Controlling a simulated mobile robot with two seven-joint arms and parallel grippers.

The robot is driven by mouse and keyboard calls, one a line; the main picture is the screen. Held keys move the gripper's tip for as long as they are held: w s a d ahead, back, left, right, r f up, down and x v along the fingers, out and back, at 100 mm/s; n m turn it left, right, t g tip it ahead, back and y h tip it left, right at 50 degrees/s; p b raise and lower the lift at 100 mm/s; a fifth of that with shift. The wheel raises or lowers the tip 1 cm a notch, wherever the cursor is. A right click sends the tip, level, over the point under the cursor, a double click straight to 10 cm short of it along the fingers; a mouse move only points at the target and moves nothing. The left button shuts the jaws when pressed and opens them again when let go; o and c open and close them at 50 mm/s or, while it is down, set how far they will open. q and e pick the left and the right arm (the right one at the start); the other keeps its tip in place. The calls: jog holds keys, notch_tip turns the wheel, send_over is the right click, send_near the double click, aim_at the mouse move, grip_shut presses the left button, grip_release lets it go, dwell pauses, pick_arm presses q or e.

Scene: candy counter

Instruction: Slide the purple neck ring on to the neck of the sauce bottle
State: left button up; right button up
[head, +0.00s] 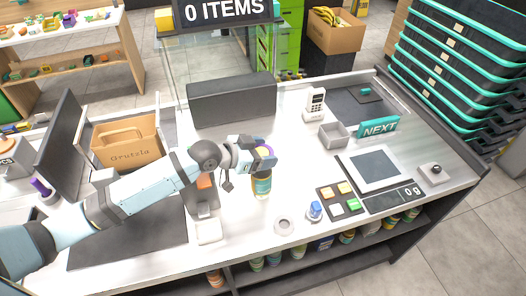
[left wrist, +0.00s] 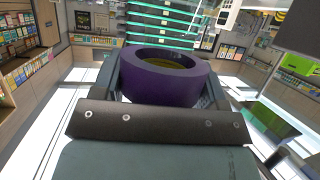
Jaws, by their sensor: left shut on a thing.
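My left gripper (head: 262,152) is shut on the purple neck ring (head: 264,151), which shows only partly in the head view. In the left wrist view the ring (left wrist: 165,78) sits level between the fingers, with its opening upward and something dark yellowish inside it. The sauce bottle (head: 261,184) stands upright on the counter directly below the gripper. Its neck is hidden behind the gripper and ring, so I cannot tell whether the ring is around it or just above it. My right gripper is not in view.
A white roll (head: 284,226) and a blue-topped item (head: 314,211) stand to the right of the bottle. A button pad (head: 340,200) and the scale (head: 375,168) lie farther right. A cardboard box (head: 126,145) is at the left. The counter behind the bottle is clear.

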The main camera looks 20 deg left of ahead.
pick_arm(q)
jog(key=shift+f+b, duration=0.75)
jog(key=shift+f, duration=0.5)
dwell(3.7)
jog(key=o, duration=0.5)
jog(key=shift+r, duration=0.15)
jog(key=shift+r+p, duration=2.4)
jog(key=shift+r, duration=0.35)
jog(key=shift+r+p, duration=0.5)
jog(key=shift+r, duration=0.7)
